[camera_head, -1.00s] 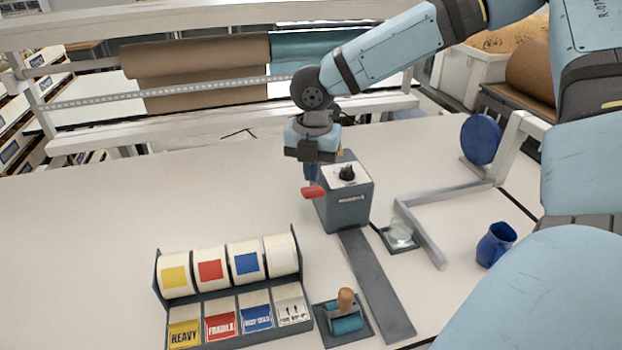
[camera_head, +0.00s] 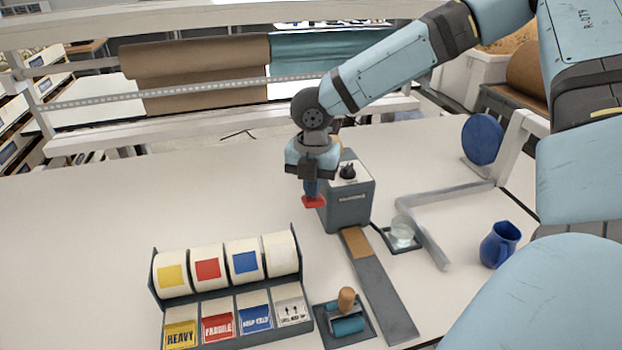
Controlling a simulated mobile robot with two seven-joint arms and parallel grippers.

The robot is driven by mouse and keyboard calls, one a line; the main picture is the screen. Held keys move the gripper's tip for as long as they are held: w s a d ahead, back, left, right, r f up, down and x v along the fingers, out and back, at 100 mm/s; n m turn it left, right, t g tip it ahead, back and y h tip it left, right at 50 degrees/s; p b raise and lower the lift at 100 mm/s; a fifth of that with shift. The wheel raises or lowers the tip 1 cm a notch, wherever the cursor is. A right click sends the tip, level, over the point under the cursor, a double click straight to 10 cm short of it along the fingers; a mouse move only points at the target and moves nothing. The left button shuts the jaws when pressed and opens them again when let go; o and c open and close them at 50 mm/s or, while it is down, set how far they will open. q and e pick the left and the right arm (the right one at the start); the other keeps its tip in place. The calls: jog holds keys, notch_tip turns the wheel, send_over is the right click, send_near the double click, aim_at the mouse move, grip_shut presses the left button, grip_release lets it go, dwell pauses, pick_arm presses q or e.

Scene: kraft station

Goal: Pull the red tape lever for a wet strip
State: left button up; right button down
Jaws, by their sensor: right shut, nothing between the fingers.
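The grey tape dispenser (camera_head: 348,208) stands on the table with a black knob (camera_head: 347,171) on its white top. Its red lever (camera_head: 314,202) sticks out at the left side, low beside the body. My right gripper (camera_head: 312,192) points down with its shut fingertips at the red lever, seemingly touching its top; nothing is held between the fingers. A short brown tape strip (camera_head: 356,242) lies at the dispenser's front, on the upper end of the long grey chute (camera_head: 382,294). My left gripper is not in view.
A label rack (camera_head: 228,290) with several rolls stands at front left. A roller with a wooden handle (camera_head: 346,300) sits on a tray beside the chute. A glass dish (camera_head: 402,230), a grey angled bar (camera_head: 428,246) and a blue jug (camera_head: 499,245) stand on the right. The table's left side is clear.

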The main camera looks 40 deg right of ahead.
aim_at(312, 203)
jog(key=shift+f+b, duration=1.1)
jog(key=shift+f, duration=1.15)
